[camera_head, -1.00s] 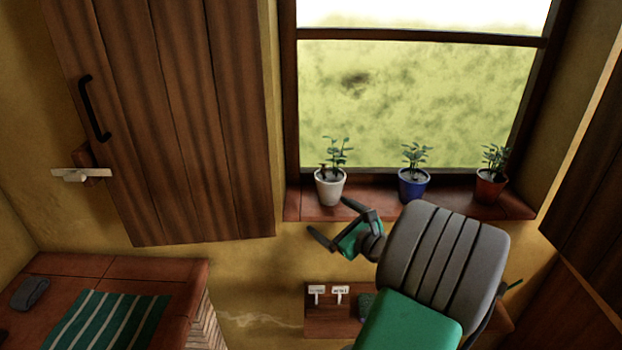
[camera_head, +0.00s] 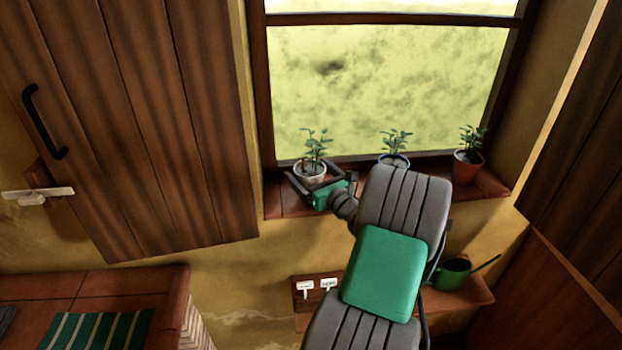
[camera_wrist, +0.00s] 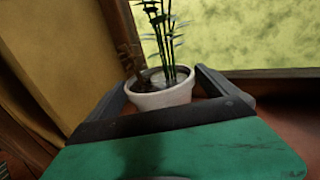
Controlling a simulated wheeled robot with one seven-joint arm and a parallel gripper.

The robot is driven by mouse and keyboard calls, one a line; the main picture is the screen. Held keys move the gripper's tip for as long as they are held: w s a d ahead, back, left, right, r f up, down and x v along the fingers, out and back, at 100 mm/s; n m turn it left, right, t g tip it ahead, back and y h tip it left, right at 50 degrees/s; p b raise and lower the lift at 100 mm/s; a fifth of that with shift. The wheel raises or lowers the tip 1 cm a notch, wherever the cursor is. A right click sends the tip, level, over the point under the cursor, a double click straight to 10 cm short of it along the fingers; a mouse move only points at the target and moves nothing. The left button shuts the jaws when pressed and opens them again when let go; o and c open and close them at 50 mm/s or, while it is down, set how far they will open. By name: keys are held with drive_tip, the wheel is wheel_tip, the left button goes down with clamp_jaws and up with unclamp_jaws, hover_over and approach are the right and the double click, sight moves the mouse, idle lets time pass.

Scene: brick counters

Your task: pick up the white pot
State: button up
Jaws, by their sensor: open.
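The white pot (camera_head: 311,172) holds a green plant and stands upright on the windowsill at its left end. In the wrist view the white pot (camera_wrist: 160,97) sits between the two dark fingers, its lower part hidden by my gripper's body. My gripper (camera_head: 316,180) is open, with one finger on each side of the pot. I cannot tell whether either finger touches it.
A blue pot (camera_head: 394,160) stands to the right on the brick sill (camera_head: 277,206), partly behind my arm. A red pot (camera_head: 466,168) is further right. The window is behind. A lower shelf holds small white labels (camera_head: 305,288) and a green watering can (camera_head: 450,273).

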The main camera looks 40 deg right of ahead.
drive_tip(key=shift+c, duration=0.5)
drive_tip(key=shift+d+r, duration=0.1)
drive_tip(key=c, duration=1.8)
drive_tip(key=shift+r, duration=0.1)
drive_tip(key=shift+c, duration=0.2)
